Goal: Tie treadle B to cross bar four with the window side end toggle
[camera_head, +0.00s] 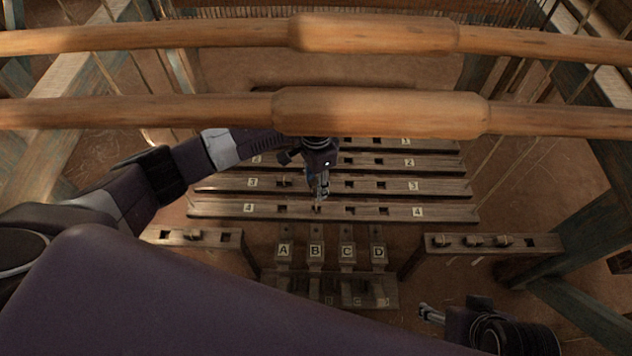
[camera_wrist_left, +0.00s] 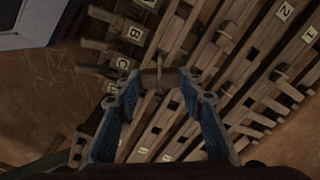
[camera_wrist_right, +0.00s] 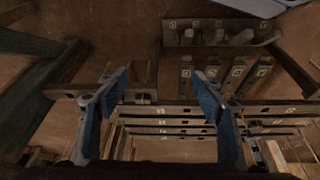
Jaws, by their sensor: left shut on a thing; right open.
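My left gripper (camera_head: 321,195) is over the front cross bar, cross bar four (camera_head: 385,211), in line with treadle B (camera_head: 316,252). In the left wrist view, its jaws (camera_wrist_left: 158,76) are shut on a short wooden toggle (camera_wrist_left: 157,82) with a cord loop around its middle. The toggle lies across the view close to a slotted bar; I cannot tell whether it is seated in a slot. Treadle B also shows in the left wrist view (camera_wrist_left: 135,33). My right gripper (camera_head: 430,314) is open and empty, low at the right; its fingers (camera_wrist_right: 164,76) are spread in the right wrist view.
Treadles A (camera_head: 284,251), C (camera_head: 347,252) and D (camera_head: 378,254) flank B. A left rack (camera_head: 226,237) and a right rack (camera_head: 540,243) hold toggles. Cross bar three (camera_head: 442,186) lies behind four. Two thick wooden beams (camera_head: 380,110) cross above my left arm.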

